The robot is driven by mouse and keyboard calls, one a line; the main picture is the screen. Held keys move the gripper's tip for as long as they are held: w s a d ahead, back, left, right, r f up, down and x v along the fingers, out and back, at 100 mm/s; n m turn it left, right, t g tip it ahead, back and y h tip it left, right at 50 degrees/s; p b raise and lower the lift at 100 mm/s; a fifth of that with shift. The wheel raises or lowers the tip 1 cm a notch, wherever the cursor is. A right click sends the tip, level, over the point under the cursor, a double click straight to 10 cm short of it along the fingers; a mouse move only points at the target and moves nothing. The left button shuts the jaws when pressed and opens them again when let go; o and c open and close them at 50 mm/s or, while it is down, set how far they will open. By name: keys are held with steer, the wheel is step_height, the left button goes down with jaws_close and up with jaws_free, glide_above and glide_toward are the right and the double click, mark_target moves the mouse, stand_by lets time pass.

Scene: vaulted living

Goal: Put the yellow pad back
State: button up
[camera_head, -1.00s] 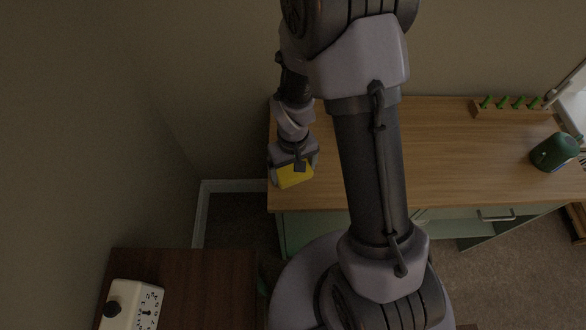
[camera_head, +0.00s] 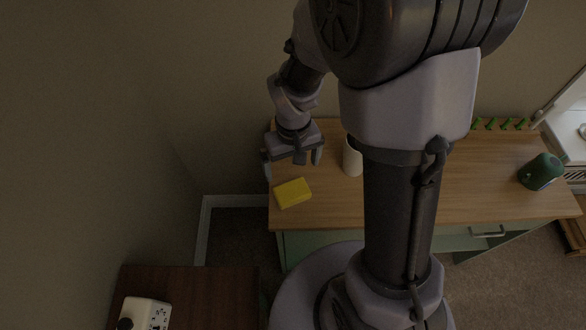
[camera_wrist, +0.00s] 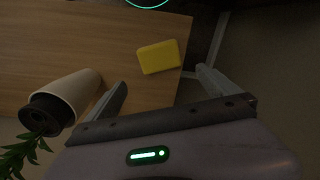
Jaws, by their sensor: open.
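The yellow pad (camera_head: 293,193) lies flat on the wooden desk top (camera_head: 330,205), near the desk's left end and front edge. It also shows in the wrist view (camera_wrist: 158,57), beyond my fingertips and apart from them. My gripper (camera_head: 294,166) is open and empty above the desk, behind the pad in the head view. In the wrist view its two fingers (camera_wrist: 163,86) stand wide apart with nothing between them.
A white pot (camera_head: 352,157) stands on the desk right of my gripper, partly behind my arm; the wrist view shows it with a plant (camera_wrist: 62,100). A green container (camera_head: 541,171) and a green-pegged rack (camera_head: 500,124) are further right. A wall borders the left.

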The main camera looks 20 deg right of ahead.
steer(key=s+a+r+m+t, duration=0.1)
steer(key=s+r+t, duration=0.1)
steer(key=s+r, duration=0.2)
steer(key=s+a+r+m+t+y, duration=0.1)
steer(key=s+r, duration=0.3)
steer(key=r, duration=0.6)
steer(key=s+a+r+m+t+y, duration=0.1)
steer(key=s+r+m+t, duration=0.1)
steer(key=r, duration=0.5)
steer(key=s+m, duration=0.1)
steer(key=s, duration=0.1)
steer(key=shift+s+a+r+t, duration=0.2)
steer(key=shift+s+a+t, duration=0.1)
steer(key=shift+s+a, duration=0.1)
step_height(320, 180, down, 2)
steer(key=shift+b, duration=1.05)
